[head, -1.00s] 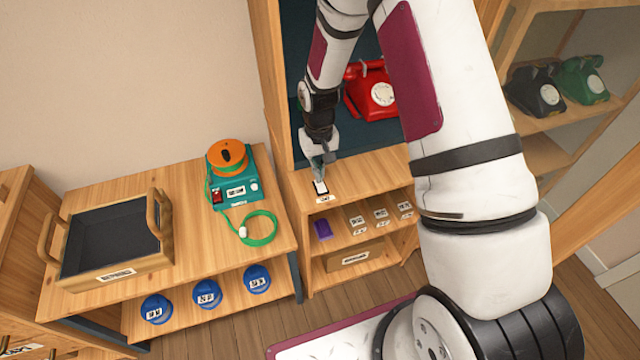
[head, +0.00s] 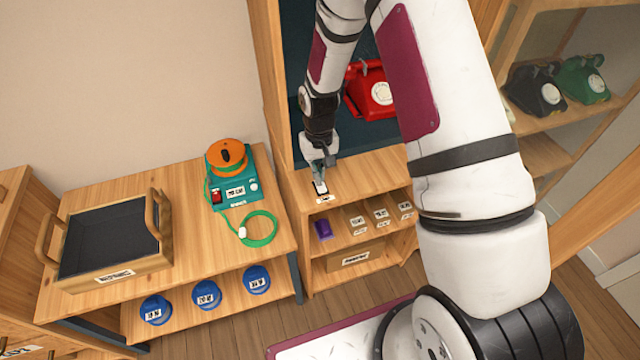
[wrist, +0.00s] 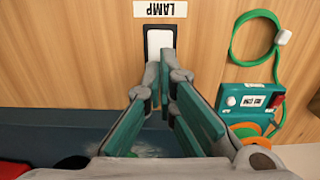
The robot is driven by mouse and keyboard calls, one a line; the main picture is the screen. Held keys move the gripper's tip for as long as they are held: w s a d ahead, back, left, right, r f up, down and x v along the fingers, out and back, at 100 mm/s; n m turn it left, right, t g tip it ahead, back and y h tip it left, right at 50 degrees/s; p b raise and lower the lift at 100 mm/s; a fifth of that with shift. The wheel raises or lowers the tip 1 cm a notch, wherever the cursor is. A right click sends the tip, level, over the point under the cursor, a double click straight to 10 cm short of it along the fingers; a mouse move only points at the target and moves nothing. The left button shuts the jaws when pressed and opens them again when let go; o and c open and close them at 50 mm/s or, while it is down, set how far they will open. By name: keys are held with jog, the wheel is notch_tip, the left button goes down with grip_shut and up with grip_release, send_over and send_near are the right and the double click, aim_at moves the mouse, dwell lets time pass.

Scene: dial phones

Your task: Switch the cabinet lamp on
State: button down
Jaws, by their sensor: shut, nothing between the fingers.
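The lamp switch (wrist: 159,42) is a white rocker in a dark frame on the cabinet's wooden ledge. A label reading LAMP (wrist: 160,8) is beside it. In the head view the switch (head: 320,187) sits at the ledge's front, below my gripper. My gripper (head: 318,176) points down with its fingertips at the switch. In the wrist view my gripper (wrist: 163,75) has its fingers close together, and the tips overlap the near end of the switch. Whether they touch it cannot be told. The gripper is shut and empty.
A red dial phone (head: 373,90) stands inside the cabinet behind my gripper. A teal device (head: 234,186) with an orange reel and green cable is on the left table, beside a wooden tray (head: 161,262).

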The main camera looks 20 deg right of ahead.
jog(key=shift+f, duration=0.45)
dwell(0.3)
jog(key=shift+r+p, duration=1)
jog(key=shift+r, duration=2.55)
